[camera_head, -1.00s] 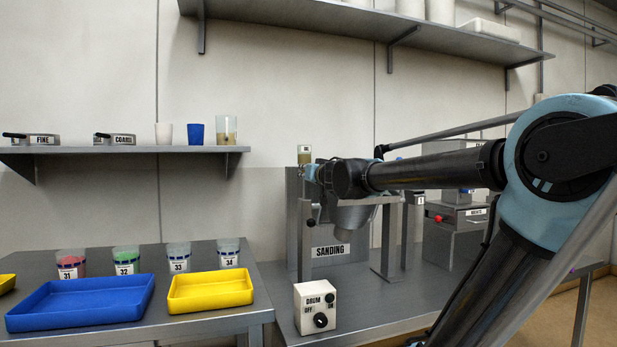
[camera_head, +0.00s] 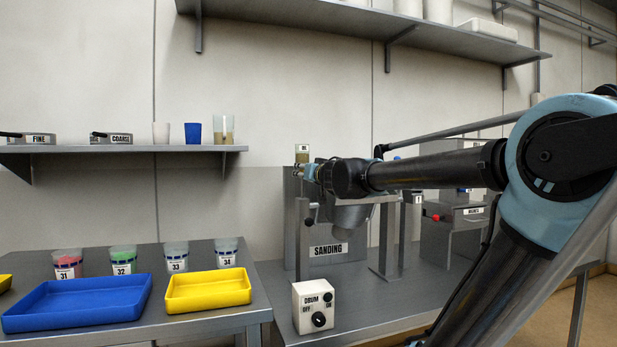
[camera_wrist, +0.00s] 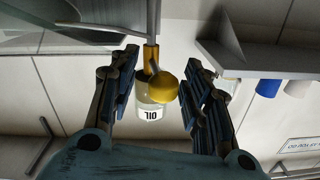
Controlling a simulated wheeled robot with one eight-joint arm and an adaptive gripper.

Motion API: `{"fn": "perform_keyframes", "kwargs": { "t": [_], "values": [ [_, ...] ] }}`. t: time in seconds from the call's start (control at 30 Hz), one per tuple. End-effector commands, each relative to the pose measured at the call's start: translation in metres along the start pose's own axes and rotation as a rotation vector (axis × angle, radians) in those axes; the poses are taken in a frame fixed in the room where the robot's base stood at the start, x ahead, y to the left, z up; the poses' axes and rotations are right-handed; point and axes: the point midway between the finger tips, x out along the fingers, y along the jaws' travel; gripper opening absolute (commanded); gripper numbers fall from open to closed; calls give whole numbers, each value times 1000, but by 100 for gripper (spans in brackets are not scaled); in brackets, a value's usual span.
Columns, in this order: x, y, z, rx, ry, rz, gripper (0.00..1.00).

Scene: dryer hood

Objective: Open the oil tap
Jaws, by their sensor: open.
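In the wrist view, which looks upside down, a brass tap (camera_wrist: 151,62) with a round brass knob (camera_wrist: 164,88) shows beside a clear container labelled OIL (camera_wrist: 150,110). My gripper (camera_wrist: 161,60) is open, with one finger on each side of the tap and knob. Gaps show between the fingers and the knob, and nothing is held. In the head view, the small oil container (camera_head: 302,150) with yellowish contents stands above the SANDING unit (camera_head: 327,250). My gripper (camera_head: 308,172) is just below it, and the tap is too small to make out there.
A DRUM switch box (camera_head: 313,306) stands at the bench front. Left are a blue tray (camera_head: 78,305), a yellow tray (camera_head: 208,292) and several labelled cups. A wall shelf (camera_head: 120,149) holds tools and cups. A machine with a red knob (camera_head: 428,217) stands behind my arm.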

Motion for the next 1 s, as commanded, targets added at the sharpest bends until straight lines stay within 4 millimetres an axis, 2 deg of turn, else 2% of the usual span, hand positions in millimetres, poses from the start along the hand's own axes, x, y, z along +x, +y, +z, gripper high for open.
{"fn": "perform_keyframes", "kwargs": {
  "t": [0.17, 1.0],
  "values": [
    [-12, -2, 0, -1, 0, -1, 44],
    [-106, 0, 2, 0, 0, 0, 44]
  ]
}}
